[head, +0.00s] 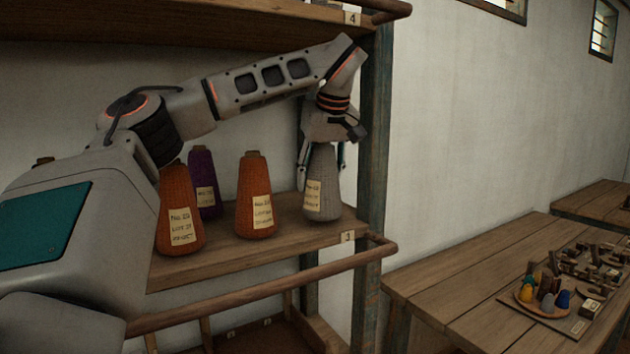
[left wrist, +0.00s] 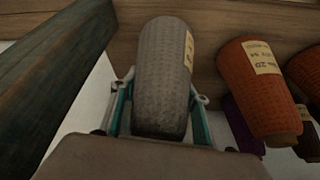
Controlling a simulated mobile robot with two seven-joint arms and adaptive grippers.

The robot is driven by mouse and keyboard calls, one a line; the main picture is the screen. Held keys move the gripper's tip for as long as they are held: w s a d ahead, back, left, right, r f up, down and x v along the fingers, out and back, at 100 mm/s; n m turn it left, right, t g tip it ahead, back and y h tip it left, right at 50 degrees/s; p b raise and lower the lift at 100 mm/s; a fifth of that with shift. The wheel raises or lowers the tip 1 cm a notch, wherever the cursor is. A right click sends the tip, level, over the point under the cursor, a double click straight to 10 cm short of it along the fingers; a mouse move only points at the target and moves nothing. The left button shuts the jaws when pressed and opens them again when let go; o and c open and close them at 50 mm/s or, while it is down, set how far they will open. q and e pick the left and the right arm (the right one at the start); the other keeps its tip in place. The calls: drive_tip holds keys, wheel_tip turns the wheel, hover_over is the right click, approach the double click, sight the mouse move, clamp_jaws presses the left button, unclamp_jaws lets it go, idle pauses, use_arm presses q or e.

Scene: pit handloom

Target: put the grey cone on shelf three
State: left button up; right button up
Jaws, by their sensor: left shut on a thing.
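The grey cone (head: 322,195) with a paper label is upright at the right end of shelf three (head: 235,255), marked by a "3" tag. Its base looks to be at the board; I cannot tell whether it bears fully on it. My left gripper (head: 321,165) comes down from above and is shut on the cone's upper part, a finger on each side. In the left wrist view the grey cone (left wrist: 162,70) lies between the two fingers. My right gripper is not in view.
Two orange cones (head: 255,200) (head: 180,215) and a purple cone (head: 203,180) stand left of the grey one. A post (head: 373,150) is close on its right. A rail (head: 270,285) runs along the shelf's front. Shelf four (head: 200,25) is overhead. A table (head: 440,280) stands right.

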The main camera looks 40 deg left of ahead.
sight(315, 181)
use_arm(q)
drive_tip(key=a+f, duration=0.1)
drive_tip(key=w+a, duration=0.1)
drive_tip(key=shift+w+a+f, duration=0.2)
drive_tip(key=shift+a+f, duration=0.15)
drive_tip(key=shift+r, duration=0.1)
drive_tip(key=shift+d, duration=0.1)
drive_tip(key=o, duration=1.2)
drive_tip(key=shift+o, duration=0.2)
